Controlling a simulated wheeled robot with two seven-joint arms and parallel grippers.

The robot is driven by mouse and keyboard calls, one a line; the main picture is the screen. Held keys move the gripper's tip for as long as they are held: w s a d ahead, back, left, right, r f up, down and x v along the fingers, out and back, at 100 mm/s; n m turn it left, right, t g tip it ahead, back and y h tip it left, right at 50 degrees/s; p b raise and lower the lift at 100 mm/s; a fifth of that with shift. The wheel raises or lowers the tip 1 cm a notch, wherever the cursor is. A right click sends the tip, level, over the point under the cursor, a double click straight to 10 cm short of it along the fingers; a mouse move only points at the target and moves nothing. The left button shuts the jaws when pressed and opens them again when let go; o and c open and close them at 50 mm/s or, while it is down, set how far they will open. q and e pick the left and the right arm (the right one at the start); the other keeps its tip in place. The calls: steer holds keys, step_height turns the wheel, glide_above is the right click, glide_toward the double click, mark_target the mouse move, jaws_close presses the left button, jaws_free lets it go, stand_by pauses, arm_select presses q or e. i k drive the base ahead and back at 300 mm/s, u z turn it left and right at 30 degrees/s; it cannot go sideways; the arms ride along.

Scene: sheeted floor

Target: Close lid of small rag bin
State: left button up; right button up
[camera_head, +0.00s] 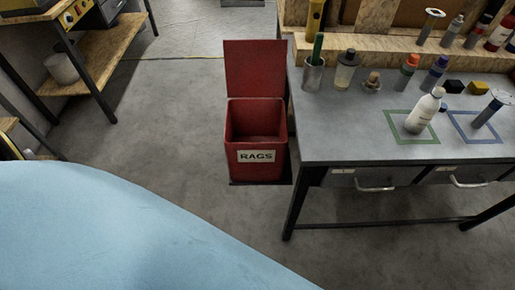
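The small rag bin (257,171) is a red square bin with a white "RAGS" label on its front. It stands on the floor against the left end of the workbench. Its red lid (255,68) is open and stands upright at the back edge. The inside looks empty as far as it shows. Neither of my grippers is in the camera_head view.
A grey workbench (350,150) with bottles and cans stands right of the bin. A wooden shelf unit (110,58) is at the upper left. A large light-blue surface (90,230) fills the lower left. Floor left of and before the bin is clear.

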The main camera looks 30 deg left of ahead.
mark_target(253, 69)
steer(key=k, duration=1)
steer(key=u, duration=1.8)
steer(key=i, duration=5.45)
steer(key=z, duration=4.7)
